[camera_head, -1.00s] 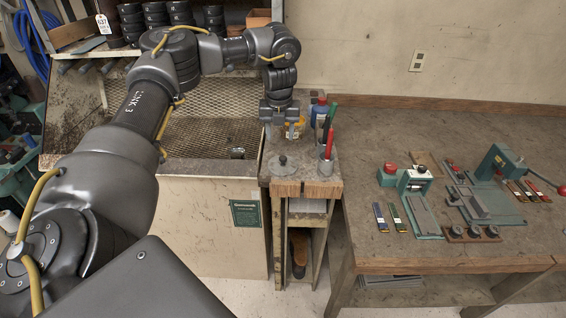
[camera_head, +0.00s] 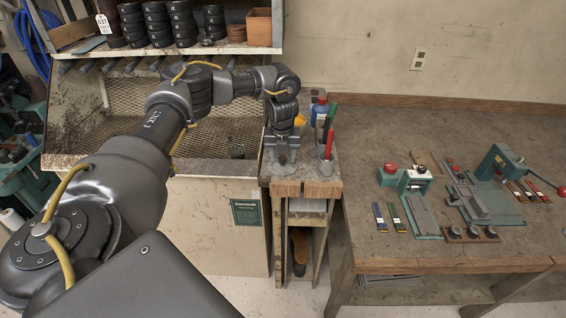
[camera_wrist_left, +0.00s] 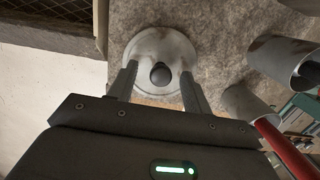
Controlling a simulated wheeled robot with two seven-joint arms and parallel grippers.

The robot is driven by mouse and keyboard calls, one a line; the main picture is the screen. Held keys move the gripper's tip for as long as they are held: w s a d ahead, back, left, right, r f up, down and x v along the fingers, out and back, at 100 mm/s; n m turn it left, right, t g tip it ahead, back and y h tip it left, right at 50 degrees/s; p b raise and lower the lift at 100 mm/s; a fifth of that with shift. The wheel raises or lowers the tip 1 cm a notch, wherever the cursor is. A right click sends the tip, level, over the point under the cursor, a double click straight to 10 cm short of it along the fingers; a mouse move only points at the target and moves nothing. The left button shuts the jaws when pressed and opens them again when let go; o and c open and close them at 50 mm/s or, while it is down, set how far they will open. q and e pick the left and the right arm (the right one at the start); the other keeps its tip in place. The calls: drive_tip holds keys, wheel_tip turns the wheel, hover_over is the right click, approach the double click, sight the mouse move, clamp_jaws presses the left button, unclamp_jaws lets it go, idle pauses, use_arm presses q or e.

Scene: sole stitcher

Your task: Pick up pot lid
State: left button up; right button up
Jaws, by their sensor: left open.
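The pot lid (camera_wrist_left: 160,50) is a round, pale grey disc with a dark knob at its centre. It lies flat on the small stand's worn top. In the head view the lid (camera_head: 283,172) is partly hidden by my left gripper (camera_head: 282,158), which is just above it. In the left wrist view the open fingers of my left gripper (camera_wrist_left: 157,82) point down at the lid, one on each side of the knob. The knob sits between and slightly beyond the fingertips, with gaps on both sides. My right gripper is not in view.
A metal cup with a red-handled tool (camera_head: 328,145) stands close to the right of the lid. A blue bottle (camera_head: 319,110) is behind it. A mesh-backed booth (camera_head: 215,140) is at left. The workbench (camera_head: 370,260) at right holds several small tools.

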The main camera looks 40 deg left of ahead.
use_arm(q)
drive_tip(key=shift+c, duration=0.3)
drive_tip(key=c, duration=1)
drive_tip(key=shift+r, duration=0.1)
